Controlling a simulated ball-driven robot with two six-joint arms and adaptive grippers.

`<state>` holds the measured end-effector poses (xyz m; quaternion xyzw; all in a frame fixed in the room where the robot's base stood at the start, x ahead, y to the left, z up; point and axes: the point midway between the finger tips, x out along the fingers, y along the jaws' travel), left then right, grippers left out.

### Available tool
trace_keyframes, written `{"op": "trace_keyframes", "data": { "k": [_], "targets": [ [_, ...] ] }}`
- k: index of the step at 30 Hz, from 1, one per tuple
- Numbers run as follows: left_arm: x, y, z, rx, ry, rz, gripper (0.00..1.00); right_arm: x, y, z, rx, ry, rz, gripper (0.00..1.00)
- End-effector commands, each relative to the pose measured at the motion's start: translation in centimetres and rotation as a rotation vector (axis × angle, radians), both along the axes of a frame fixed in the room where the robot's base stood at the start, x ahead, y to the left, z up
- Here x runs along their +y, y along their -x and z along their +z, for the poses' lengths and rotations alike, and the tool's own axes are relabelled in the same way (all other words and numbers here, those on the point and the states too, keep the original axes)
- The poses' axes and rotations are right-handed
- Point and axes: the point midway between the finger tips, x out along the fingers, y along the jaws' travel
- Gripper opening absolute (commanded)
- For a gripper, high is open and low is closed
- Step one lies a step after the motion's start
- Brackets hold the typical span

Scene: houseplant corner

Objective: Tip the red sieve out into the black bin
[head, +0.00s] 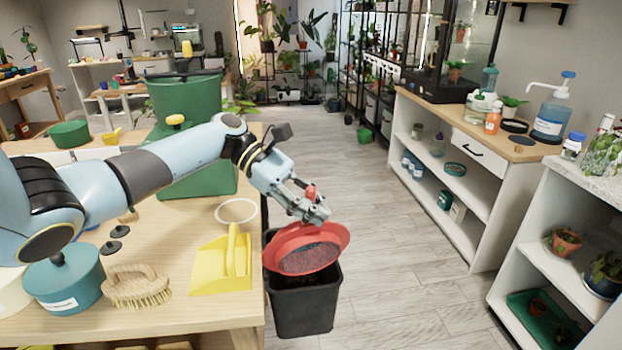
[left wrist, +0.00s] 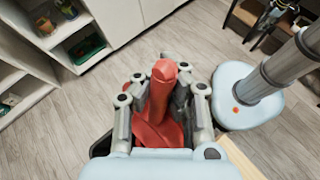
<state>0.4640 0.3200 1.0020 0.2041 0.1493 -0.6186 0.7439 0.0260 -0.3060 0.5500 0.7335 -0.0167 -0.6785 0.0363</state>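The red sieve (head: 290,237) hangs over the black bin (head: 304,308), tilted so its dark inside faces the head camera. Whether anything lies on its mesh I cannot tell. My left gripper (head: 312,207) is shut on the sieve's red handle, whose tip sticks up between the fingers. In the left wrist view the handle (left wrist: 163,85) sits between both fingers, and the sieve's body is mostly hidden. The bin stands on the floor beside the table's right edge; its left rear rim is hidden behind the sieve. My right gripper (left wrist: 272,18) shows small at the wrist view's top right, its fingers unclear.
The wooden table (head: 190,312) holds a yellow dustpan (head: 215,268), a brush (head: 137,287), a teal pot (head: 65,282), a white ring (head: 236,211) and a large green container (head: 190,115). White shelves (head: 470,165) stand at right. The floor between is clear.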

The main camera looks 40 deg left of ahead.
Motion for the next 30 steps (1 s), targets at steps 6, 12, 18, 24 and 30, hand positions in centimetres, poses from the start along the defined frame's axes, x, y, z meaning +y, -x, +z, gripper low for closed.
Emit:
{"op": "trace_keyframes", "data": {
  "k": [6, 12, 18, 24, 30],
  "targets": [
    [-2.5, 1.7, -0.6, -0.088, -0.134, -0.003, 0.0, 0.7, -1.5, 1.6, -0.023, -0.008, -0.002, 0.4],
    [-4.5, 3.0, -2.1, -0.177, -0.266, -0.003, 0.0, 0.5, -1.7, 1.4, -0.026, -0.006, -0.001, 0.4],
    [-6.3, 4.1, -3.4, -0.266, -0.399, 0.0, 0.0, 0.1, -1.4, 0.6, -0.022, -0.001, 0.001, 0.4],
    [-7.6, 4.9, -5.3, -0.353, -0.532, 0.002, 0.0, -0.1, -1.2, 2.0, -0.018, 0.002, 0.001, 0.4],
    [-8.8, 5.7, -7.7, -0.44, -0.667, 0.004, 0.0, -0.2, -1.2, 2.4, -0.018, 0.003, 0.001, 0.4]
  ]
}}
